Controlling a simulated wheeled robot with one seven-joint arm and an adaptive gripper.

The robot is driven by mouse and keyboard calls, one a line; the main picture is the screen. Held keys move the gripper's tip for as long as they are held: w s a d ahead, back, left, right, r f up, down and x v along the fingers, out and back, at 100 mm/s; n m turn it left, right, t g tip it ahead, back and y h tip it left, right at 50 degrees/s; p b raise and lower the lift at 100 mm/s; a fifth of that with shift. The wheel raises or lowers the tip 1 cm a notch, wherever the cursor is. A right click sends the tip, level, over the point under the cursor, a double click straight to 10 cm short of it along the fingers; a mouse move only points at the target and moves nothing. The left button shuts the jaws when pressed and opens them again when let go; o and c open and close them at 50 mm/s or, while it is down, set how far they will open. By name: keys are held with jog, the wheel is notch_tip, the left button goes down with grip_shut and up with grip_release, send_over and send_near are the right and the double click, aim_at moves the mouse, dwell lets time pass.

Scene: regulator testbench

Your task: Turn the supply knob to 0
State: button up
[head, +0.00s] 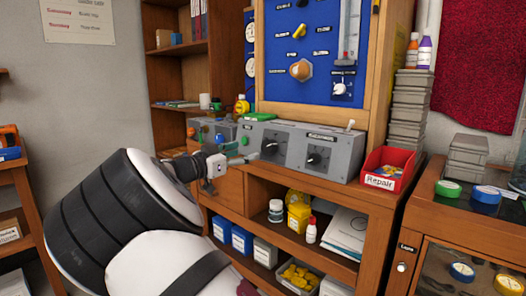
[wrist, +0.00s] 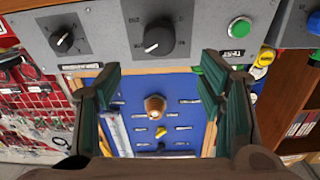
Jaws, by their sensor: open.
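A grey control box (head: 340,152) on the wooden bench has two black knobs on its front. The left knob (head: 269,147) also shows, larger, in the upside-down wrist view (wrist: 158,36). The right knob (head: 313,159) also shows there (wrist: 63,40) at upper left. The label texts are too small to read, so I cannot tell which is the supply knob. My gripper (head: 244,158) is at the left front of the box. In the wrist view my gripper (wrist: 155,80) is open and empty, apart from both knobs, with the larger knob ahead between its fingers.
A green button (wrist: 240,28) sits beside the larger knob. A red Repair bin (head: 388,170) stands right of the box. A blue panel (head: 285,60) with fittings rises behind it. Shelves below hold bottles (head: 311,230) and boxes. A glass-topped cabinet (head: 470,215) is at the right.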

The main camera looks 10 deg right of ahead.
aim_at(266, 146)
jog(key=b+x, duration=0.1)
jog(key=x, duration=0.8)
jog(key=shift+w+d+f, duration=0.1)
jog(key=shift+w+d, duration=0.05)
jog(key=shift+d, duration=0.15)
jog(key=c, duration=1.2)
